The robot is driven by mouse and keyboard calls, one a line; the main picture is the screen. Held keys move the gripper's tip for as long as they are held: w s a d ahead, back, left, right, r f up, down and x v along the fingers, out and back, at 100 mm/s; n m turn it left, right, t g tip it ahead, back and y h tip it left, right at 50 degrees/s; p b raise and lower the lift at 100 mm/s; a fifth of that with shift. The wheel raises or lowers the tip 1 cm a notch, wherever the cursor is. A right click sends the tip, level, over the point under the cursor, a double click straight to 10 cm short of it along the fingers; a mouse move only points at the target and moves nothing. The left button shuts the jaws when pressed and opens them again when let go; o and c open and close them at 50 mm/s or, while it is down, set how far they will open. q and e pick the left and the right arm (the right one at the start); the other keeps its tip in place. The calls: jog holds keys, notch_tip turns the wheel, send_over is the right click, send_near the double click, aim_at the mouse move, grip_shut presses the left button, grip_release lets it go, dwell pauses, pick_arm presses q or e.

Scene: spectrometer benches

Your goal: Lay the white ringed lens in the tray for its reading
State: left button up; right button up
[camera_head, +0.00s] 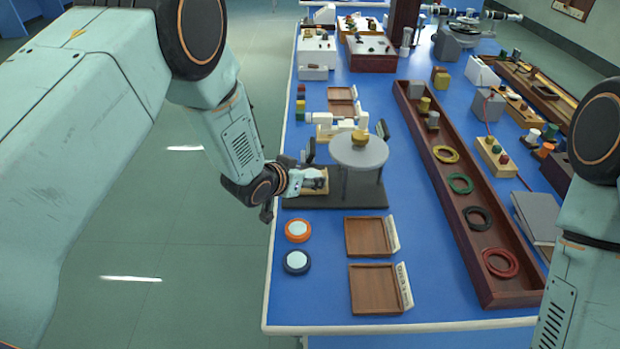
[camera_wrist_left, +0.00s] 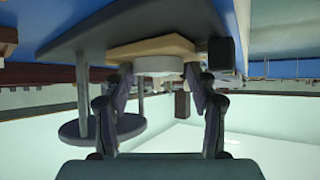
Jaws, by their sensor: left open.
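My left gripper (camera_head: 303,180) is at the near left end of the dark instrument base (camera_head: 362,196), by a small wooden block (camera_head: 322,184). In the left wrist view a white round piece (camera_wrist_left: 158,65), which looks like the white ringed lens, sits against the wooden block (camera_wrist_left: 150,47). The open fingers (camera_wrist_left: 158,78) stand one on each side of it; contact cannot be told. In the head view the gripper largely hides it. Two shallow brown trays, one nearer (camera_head: 376,290) and one farther (camera_head: 366,237), lie empty with white label strips. My right gripper is out of view.
An orange-ringed lens (camera_head: 298,230) and a dark-ringed lens (camera_head: 297,262) lie left of the trays. A round grey table (camera_head: 359,152) stands on the instrument base. A long brown trough (camera_head: 470,255) with coloured rings runs along the right. The blue bench (camera_head: 320,305) is clear near its front edge.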

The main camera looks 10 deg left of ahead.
pick_arm(q)
jog(key=shift+d, duration=0.2)
jog(key=shift+s+a+r, duration=0.1)
jog(key=shift+a, duration=0.1)
jog(key=c, duration=0.5)
jog(key=shift+d, duration=0.15)
jog(key=c, duration=0.4)
jog(key=shift+r, duration=0.1)
